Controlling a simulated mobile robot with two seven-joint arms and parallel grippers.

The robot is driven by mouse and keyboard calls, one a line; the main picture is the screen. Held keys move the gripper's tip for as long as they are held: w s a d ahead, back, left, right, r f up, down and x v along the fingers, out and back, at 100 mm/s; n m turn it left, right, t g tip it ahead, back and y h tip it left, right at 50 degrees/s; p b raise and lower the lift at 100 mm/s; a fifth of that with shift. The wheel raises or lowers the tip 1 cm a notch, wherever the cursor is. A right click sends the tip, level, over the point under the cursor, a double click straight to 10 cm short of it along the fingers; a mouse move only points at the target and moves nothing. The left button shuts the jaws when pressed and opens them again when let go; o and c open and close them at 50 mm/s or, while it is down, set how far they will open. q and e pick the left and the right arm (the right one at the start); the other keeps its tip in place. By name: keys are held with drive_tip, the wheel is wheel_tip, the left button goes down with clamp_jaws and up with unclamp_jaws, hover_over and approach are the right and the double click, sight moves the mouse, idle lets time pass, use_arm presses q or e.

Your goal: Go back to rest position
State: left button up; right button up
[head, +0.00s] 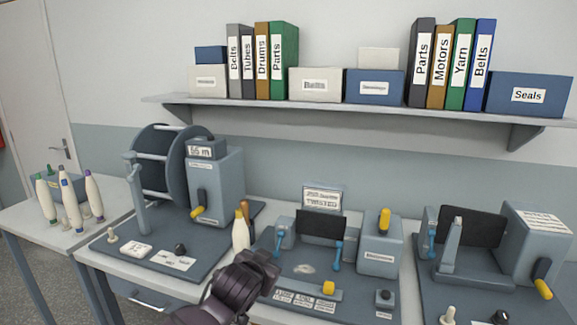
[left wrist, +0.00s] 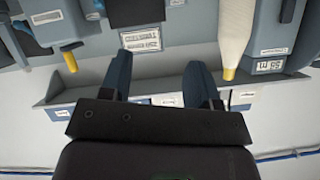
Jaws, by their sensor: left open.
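My left gripper (head: 262,268) is at the bottom middle of the head view, over the front edge of the bench, near the middle station. In the left wrist view its two fingers (left wrist: 160,82) stand apart with nothing held between them. My right gripper is not in view.
The bench carries a large reel machine (head: 160,165), a middle station with yellow knobs (head: 380,245) and a right machine (head: 540,245). Several bobbins (head: 68,200) stand on the left table (head: 105,215). A wall shelf (head: 350,107) holds binders and boxes. Floor shows at lower left.

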use_arm(q)
drive_tip(key=s+a+f+n+y, duration=0.1)
drive_tip(key=s+a+f+n, duration=0.1)
drive_tip(key=s+a+f, duration=0.5)
drive_tip(key=s+a+f+n+y, duration=0.1)
drive_tip(key=s+a+f, duration=0.7)
drive_tip(key=s, duration=0.7)
drive_tip(key=s+a+f+n+g+y+b, duration=0.1)
drive_tip(key=s+a+f+n, duration=0.1)
drive_tip(key=s+a+f, duration=0.5)
drive_tip(key=s+f, duration=0.3)
drive_tip(key=s, duration=0.1)
drive_tip(key=shift+s+a+n+y, duration=0.15)
drive_tip(key=shift+n+y, duration=0.15)
